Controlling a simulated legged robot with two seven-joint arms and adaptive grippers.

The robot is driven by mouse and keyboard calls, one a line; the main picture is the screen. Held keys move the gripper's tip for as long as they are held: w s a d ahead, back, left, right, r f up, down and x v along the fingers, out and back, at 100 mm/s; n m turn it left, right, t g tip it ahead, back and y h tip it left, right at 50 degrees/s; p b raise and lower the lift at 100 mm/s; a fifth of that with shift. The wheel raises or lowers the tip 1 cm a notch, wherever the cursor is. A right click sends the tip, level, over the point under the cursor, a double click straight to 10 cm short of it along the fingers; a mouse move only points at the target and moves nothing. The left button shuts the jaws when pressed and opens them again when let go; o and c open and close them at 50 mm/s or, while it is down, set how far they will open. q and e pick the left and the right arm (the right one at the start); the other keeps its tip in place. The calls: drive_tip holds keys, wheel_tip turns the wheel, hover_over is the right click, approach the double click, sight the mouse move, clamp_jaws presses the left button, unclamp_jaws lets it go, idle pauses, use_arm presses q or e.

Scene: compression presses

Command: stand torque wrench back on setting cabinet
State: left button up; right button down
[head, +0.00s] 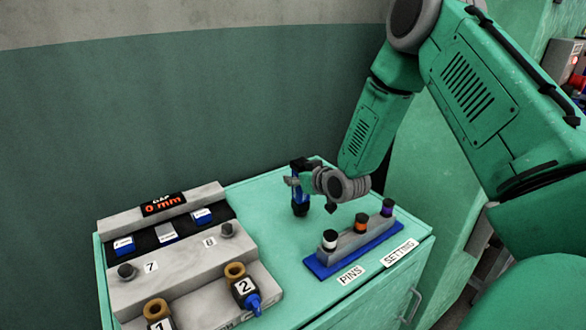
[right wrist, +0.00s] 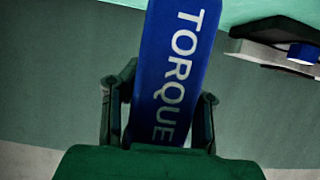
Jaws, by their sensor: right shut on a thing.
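The torque wrench (head: 300,200) is blue with a dark top and stands roughly upright near the back of the green setting cabinet (head: 280,265). Its blue body, lettered TORQUE, fills the middle of the right wrist view (right wrist: 182,65). My right gripper (head: 297,183) comes in from the right and is shut on the wrench, with a finger on each side of it. I cannot tell whether the wrench's lower end touches the cabinet top. My left gripper is not in view.
A blue-based pin rack (head: 355,245) with three capped pins stands in front of the wrench, by the PINS and SETTING labels. A grey gauge unit (head: 170,250) reading 0 mm fills the cabinet's left side. Bare cabinet top lies between them. A green wall stands behind.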

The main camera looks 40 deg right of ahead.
drive_tip(key=shift+d+f, duration=0.45)
drive_tip(key=shift+d, duration=0.05)
drive_tip(key=c, duration=1.5)
unclamp_jaws()
drive_tip(key=shift+s+a+f, duration=0.1)
drive_tip(key=o, duration=0.3)
drive_tip(key=shift+a, duration=0.25)
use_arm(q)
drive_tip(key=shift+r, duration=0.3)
use_arm(e)
drive_tip(key=v, duration=1.2)
drive_tip(key=shift+a+r, duration=0.1)
drive_tip(key=shift+r, duration=0.15)
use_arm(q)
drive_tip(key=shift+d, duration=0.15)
